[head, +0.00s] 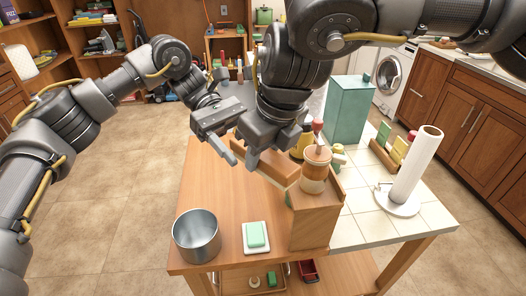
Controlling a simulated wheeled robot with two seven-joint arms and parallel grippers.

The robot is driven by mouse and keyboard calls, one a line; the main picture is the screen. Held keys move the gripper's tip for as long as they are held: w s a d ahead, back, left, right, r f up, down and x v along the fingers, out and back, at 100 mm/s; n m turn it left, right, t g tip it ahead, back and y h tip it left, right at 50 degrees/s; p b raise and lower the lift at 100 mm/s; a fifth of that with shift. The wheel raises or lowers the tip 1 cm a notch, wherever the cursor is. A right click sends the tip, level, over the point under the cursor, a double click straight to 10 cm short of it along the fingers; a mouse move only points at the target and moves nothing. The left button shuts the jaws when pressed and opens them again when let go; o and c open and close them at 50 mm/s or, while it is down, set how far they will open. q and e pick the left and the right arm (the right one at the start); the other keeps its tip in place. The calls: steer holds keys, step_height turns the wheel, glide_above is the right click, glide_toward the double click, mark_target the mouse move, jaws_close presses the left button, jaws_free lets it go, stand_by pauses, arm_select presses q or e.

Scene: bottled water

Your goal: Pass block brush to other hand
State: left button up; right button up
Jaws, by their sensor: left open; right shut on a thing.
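My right gripper (268,137), on the arm from the upper right, is over the table's far left part and is shut on the block brush. My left gripper (225,146), on the arm from the left, is open and close beside the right gripper, at the table's far left edge. The two grippers overlap in the view, so I cannot tell whether they touch.
A wooden box (315,222) with a brown-and-cream jar (317,170) stands mid-table. In front are a metal pot (196,236) and a green sponge (256,234) on a white dish. A teal canister (346,108) and paper towel roll (415,168) stand right. Some left wood is clear.

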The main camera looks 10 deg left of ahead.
arm_select(q)
steer(key=shift+a, duration=0.1)
steer(key=v, duration=1.2)
